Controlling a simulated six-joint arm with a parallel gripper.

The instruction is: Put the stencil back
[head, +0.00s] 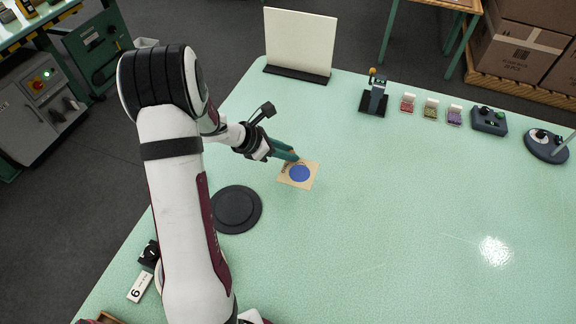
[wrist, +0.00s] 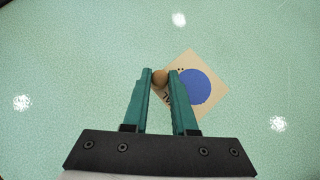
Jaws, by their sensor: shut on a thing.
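The stencil is a tan square card (head: 308,184) with a round blue area (head: 299,173) in its middle. I cannot tell whether the blue is an opening over something or part of the card. In the wrist view the card (wrist: 188,62) lies tilted to the right of a small round wooden knob (wrist: 160,78). My gripper (head: 293,155) is shut on this knob at the card's corner; the fingertips (wrist: 160,74) sit either side of it. The right finger covers part of the card and some dark marks. I cannot tell whether the card touches the table.
A dark round plate (head: 236,209) lies left of the card. A white upright panel (head: 300,42) stands at the back. A small dark device (head: 374,96), several colored boxes (head: 430,108) and a control box (head: 489,120) line the back right. The table's (head: 420,220) middle and right are clear.

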